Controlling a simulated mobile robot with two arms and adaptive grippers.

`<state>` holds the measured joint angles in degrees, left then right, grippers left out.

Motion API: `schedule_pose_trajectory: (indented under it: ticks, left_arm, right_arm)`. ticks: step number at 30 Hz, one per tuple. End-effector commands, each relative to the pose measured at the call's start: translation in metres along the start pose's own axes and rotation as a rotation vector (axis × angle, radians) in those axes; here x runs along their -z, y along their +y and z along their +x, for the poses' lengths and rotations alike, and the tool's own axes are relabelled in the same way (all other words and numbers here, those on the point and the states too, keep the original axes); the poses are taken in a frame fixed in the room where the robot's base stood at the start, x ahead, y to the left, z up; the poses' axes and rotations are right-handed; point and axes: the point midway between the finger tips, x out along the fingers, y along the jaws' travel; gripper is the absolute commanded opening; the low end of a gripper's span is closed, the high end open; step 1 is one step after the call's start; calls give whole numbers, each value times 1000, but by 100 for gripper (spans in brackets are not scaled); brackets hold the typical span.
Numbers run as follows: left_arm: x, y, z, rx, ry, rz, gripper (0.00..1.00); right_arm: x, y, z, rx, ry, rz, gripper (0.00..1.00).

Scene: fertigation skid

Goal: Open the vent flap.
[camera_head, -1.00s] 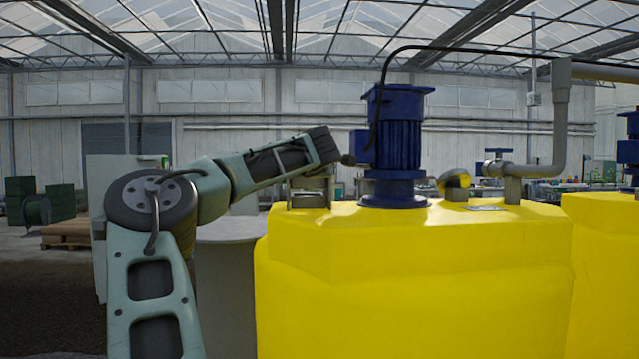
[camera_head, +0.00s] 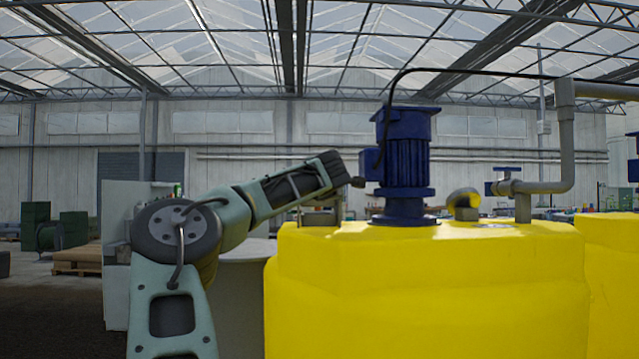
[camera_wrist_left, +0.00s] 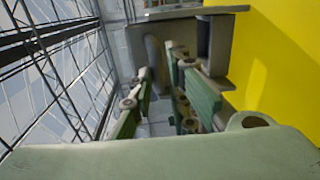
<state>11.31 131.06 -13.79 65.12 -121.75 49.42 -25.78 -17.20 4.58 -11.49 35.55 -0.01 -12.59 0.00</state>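The yellow tank (camera_head: 430,290) stands in front of me with a grey metal fitting (camera_head: 321,217) on its top left. I take this fitting to be the vent; its flap is not clearly distinguishable in the head view. My left arm reaches over the tank's left edge, with its wrist just above the fitting; its fingers cannot be made out there. A grey plate and upright parts of the fitting (camera_wrist_left: 205,14) lie just beyond the fingertips. My right gripper is out of view.
A blue motor (camera_head: 404,165) stands on the tank, close right of my left wrist. A curved pipe stub (camera_head: 464,203) and a grey pipe (camera_head: 566,150) are farther right. A second yellow tank (camera_head: 612,290) stands at the right edge.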

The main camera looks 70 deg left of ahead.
Motion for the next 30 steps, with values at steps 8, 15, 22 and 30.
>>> schedule_pose_trajectory:
  ticks: [8, 15, 22, 30]
  left_arm:
    - [-1, -6, 2, 10, 1, 4, 30]
    - [-1, -4, 2, 7, 1, 4, 30]
    - [-1, -2, -4, 3, -2, 5, 30]
    - [0, 0, -48, -1, -3, 4, 30]
  right_arm:
    - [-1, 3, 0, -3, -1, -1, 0]
    - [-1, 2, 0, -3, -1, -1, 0]
    - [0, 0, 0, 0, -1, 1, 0]
    - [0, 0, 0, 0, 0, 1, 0]
